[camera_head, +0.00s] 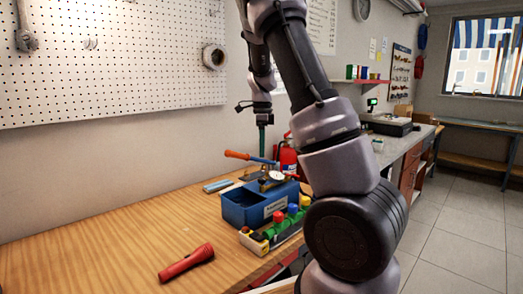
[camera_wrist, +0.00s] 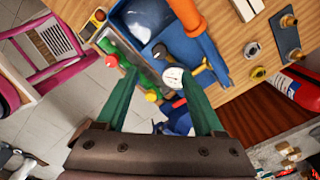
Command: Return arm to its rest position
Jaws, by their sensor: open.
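My arm rises on the right of the head view and folds over at the top. My gripper (camera_head: 262,146) hangs pointing down above the back of the bench, behind the blue bin (camera_head: 232,213). In the wrist view my gripper (camera_wrist: 160,76) has its two green fingers spread wide, with nothing clasped between them. A white-faced gauge (camera_wrist: 173,77) shows in the gap, apparently below the fingers. The gauge also shows in the head view (camera_head: 277,176), at the far end of the bin.
A row of coloured knobs (camera_head: 279,217) stands beside the bin. A red torch (camera_head: 187,262) lies on the wooden bench (camera_head: 95,243). An orange-handled tool (camera_head: 238,155) and a red extinguisher (camera_head: 288,159) are near my gripper. The bench's left side is mostly clear.

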